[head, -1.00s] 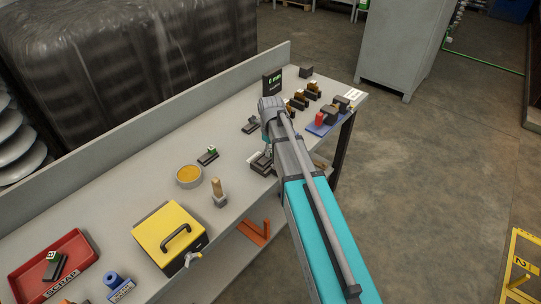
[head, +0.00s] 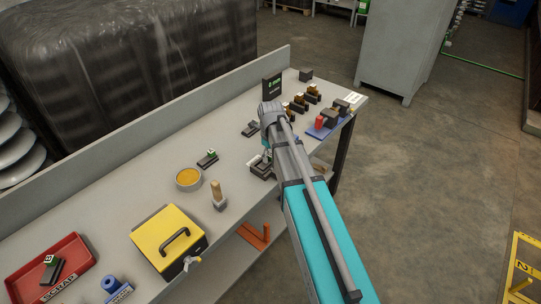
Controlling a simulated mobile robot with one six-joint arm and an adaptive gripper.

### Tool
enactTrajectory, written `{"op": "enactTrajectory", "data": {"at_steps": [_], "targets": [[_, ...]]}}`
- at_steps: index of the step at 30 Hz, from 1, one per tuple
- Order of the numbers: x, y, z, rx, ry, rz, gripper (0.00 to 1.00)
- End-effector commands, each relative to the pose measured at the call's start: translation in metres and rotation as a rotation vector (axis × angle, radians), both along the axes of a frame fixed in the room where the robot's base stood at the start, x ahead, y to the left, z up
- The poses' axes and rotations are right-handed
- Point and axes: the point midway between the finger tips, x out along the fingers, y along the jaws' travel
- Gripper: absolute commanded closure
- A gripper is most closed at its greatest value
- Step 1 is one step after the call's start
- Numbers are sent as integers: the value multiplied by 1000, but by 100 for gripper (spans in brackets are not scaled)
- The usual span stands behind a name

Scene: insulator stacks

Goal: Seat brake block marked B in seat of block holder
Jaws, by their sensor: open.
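My gripper (head: 267,154) points down over the front middle of the workbench, open and partly hidden behind my arm. Just under it is a dark block-like piece (head: 260,170), probably the block holder; my arm hides part of it, and I cannot tell whether a block sits in its seat. A dark block with a green-and-white mark (head: 207,160) lies to the left, and a plain dark block (head: 250,129) lies behind the gripper. Several dark blocks with orange and white tops (head: 312,94) stand at the far right.
A yellow box with a handle (head: 168,238), a brush (head: 218,196) and a round yellow-filled dish (head: 189,179) stand left of my arm. A red scrap tray (head: 80,251) holds one block. A blue mat (head: 320,131) and a black sign (head: 272,86) are towards the right end.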

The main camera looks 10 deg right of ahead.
Motion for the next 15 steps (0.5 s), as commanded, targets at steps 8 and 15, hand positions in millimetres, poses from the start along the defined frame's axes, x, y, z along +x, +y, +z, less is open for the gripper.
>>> {"op": "enactTrajectory", "data": {"at_steps": [8,15], "targets": [[0,0,2,0,0,0,32],[0,0,14,0,0,0,32]]}}
